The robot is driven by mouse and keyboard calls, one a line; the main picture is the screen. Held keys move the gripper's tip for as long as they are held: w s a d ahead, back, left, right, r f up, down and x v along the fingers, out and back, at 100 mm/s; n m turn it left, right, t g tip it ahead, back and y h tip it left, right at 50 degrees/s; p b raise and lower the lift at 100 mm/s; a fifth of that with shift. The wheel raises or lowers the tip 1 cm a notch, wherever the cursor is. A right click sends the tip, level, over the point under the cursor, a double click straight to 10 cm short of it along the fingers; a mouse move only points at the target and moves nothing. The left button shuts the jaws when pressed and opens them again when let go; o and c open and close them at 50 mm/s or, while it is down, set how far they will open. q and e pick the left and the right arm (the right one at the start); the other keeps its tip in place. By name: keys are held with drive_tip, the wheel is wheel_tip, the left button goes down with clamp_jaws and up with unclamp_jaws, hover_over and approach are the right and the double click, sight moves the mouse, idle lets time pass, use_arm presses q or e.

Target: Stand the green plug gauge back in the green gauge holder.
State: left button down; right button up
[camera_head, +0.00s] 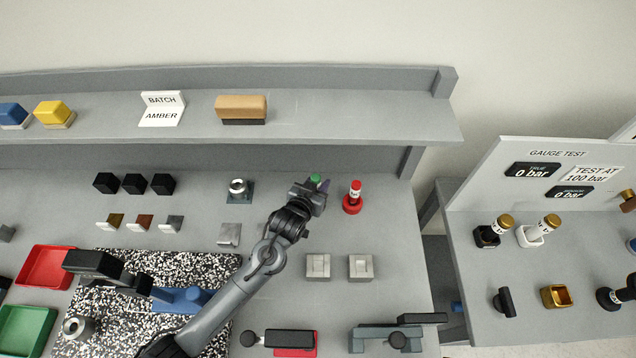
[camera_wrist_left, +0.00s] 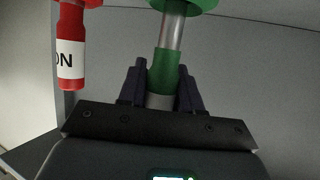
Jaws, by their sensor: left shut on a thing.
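The green plug gauge (camera_wrist_left: 163,70) is between the two dark fingers of my left gripper (camera_wrist_left: 161,84), which is shut on its green handle. Its bare steel shaft (camera_wrist_left: 173,30) runs from the handle to the green gauge holder (camera_wrist_left: 190,4), cut off by the top edge of the left wrist view. I cannot tell whether the shaft's tip is inside the holder or just in front of it. In the head view my left gripper (camera_head: 312,195) is beside the red gauge, with the gauge's green end (camera_head: 315,178) showing above it; the holder is hidden there. My right gripper is not in view.
A red plug gauge (camera_head: 355,188) stands in its red holder (camera_head: 352,206) just right of my left gripper; it also shows in the left wrist view (camera_wrist_left: 71,45). Two grey blocks (camera_head: 318,265) are in front.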

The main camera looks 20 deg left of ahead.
use_arm(q)
drive_tip(key=shift+f+b, duration=0.4)
drive_tip(key=shift+f, duration=0.9)
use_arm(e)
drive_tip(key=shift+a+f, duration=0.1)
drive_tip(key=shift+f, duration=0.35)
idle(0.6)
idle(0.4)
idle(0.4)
use_arm(q)
drive_tip(key=c, duration=0.7)
unclamp_jaws()
drive_tip(key=shift+f, duration=0.1)
